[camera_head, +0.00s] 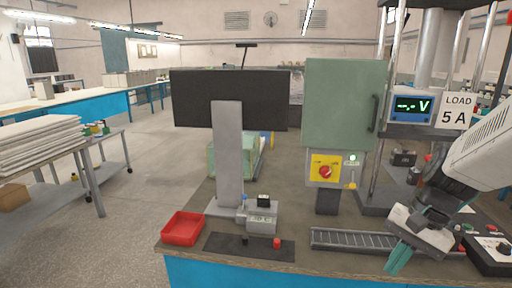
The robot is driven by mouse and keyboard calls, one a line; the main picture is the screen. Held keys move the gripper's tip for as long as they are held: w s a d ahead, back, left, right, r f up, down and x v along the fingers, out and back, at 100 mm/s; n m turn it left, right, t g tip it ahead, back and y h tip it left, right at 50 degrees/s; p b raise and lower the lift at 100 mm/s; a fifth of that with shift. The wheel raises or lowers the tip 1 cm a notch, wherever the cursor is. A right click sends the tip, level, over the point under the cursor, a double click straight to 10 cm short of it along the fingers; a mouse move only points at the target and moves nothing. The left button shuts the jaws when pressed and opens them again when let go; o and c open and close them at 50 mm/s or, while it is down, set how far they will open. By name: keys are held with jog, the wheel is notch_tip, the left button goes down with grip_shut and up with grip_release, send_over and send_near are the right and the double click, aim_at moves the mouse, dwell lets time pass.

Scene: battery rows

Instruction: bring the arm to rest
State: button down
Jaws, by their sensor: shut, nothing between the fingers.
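My gripper (399,257) is at the lower right of the head view, at the end of my white and dark grey arm. Its teal fingers point down and to the left, over the front right part of the bench (335,272). The fingers are shut together with nothing between them. Part of the bench behind my arm is hidden.
A red tray (183,229) and a dark mat (262,247) with a small device (262,220) lie at the left front. A green cabinet (340,105) and a press-like frame with a voltage display (412,108) stand behind. A black box (492,252) is at right.

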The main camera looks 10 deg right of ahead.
jog(key=s+a+r+n+t+h, duration=0.1)
jog(key=s+a+r+n+h, duration=0.3)
jog(key=a+n, duration=0.6)
notch_tip(320, 180, up, 4)
jog(key=shift+s+f, duration=0.1)
jog(key=shift+s, duration=1.05)
jog(key=shift+a, duration=0.15)
